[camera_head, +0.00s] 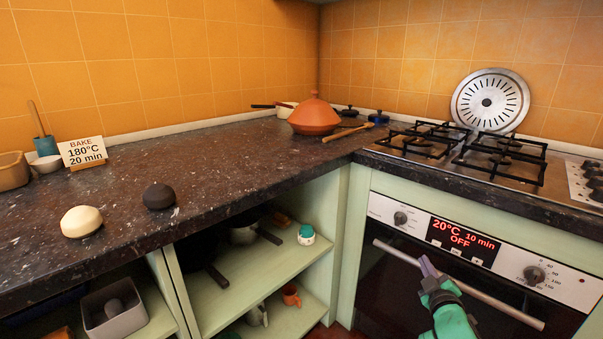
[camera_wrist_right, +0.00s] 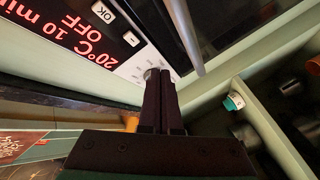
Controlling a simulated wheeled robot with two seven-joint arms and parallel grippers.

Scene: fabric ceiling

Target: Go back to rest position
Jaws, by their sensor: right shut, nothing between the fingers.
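My right gripper (camera_head: 428,268) is in front of the oven door, close to the oven's handle (camera_head: 460,285). Its fingers are shut and empty, and they also show in the right wrist view (camera_wrist_right: 163,80). I cannot tell whether they touch the handle. The oven display (camera_head: 463,238) above reads 20°C, 10 min, OFF, and the door looks closed. My left gripper is not in view.
A dark counter (camera_head: 230,170) holds a white round lump (camera_head: 81,221), a dark one (camera_head: 159,196), a bake sign (camera_head: 83,152) and an orange tagine (camera_head: 314,117). Open shelves (camera_head: 250,280) hold pans and cups. A gas hob (camera_head: 470,148) sits above the oven.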

